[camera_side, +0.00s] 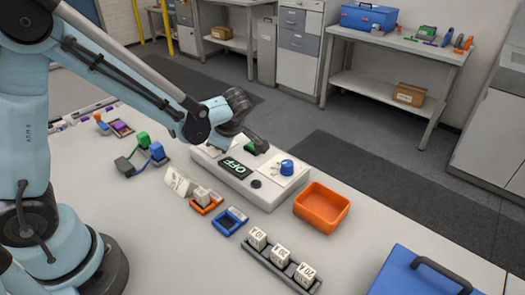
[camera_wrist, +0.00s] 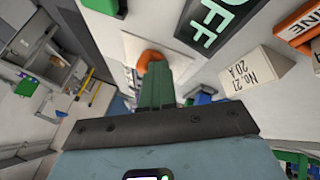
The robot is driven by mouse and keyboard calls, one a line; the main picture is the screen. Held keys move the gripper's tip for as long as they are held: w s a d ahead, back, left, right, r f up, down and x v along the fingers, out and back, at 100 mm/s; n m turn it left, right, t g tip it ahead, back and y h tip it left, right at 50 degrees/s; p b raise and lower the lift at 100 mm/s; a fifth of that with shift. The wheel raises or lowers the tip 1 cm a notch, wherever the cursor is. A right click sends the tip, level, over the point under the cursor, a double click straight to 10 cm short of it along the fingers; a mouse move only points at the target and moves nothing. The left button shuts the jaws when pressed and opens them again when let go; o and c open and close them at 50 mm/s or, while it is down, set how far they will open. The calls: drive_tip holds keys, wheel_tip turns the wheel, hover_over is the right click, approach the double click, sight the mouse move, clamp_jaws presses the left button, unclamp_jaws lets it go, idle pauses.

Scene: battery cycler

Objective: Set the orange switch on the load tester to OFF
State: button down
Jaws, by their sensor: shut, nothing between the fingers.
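The load tester (camera_side: 270,194) is a long white box on the table, with a dark display (camera_side: 235,168) reading OFF in green. The display also shows at the top of the wrist view (camera_wrist: 212,22). The orange switch (camera_wrist: 150,56) shows in the wrist view on a pale plate, just past my fingertips; its lower part is hidden by them. In the side view my gripper hides it. My gripper (camera_side: 252,147) is over the tester's far left part, its green fingers (camera_wrist: 157,84) shut and empty. I cannot tell whether they touch the switch, or which way it is set.
A blue knob (camera_side: 287,167) stands up on the tester's right part. An orange tray (camera_side: 322,207) is right of it. A white tag block (camera_wrist: 255,68), a blue tray (camera_side: 230,221) and a rack of labelled blocks (camera_side: 280,258) are in front. A blue case (camera_side: 420,275) is at the lower right.

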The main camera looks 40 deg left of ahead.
drive_tip(key=shift+w+a, duration=0.15)
drive_tip(key=shift+a, duration=0.45)
drive_tip(key=s+d, duration=0.3)
drive_tip(key=s, duration=0.1)
drive_tip(key=shift+d, duration=0.2)
drive_tip(key=v, duration=1)
drive_tip(key=shift+w, duration=0.1)
drive_tip(key=s+m+t+h, duration=0.1)
drive_tip(key=m+h, duration=0.1)
drive_tip(key=m, duration=0.5)
drive_tip(key=s+a+m+t+h, duration=0.1)
drive_tip(key=s+m+t+h, duration=0.1)
drive_tip(key=m, duration=0.6)
drive_tip(key=s+a+m+t+h, duration=0.1)
drive_tip(key=m+h, duration=0.1)
drive_tip(key=m, duration=0.6)
drive_tip(key=shift+s+a+r+t+h, duration=0.2)
drive_tip(key=shift+s+r+t+h, duration=0.15)
drive_tip(key=shift+s+t+h, duration=0.05)
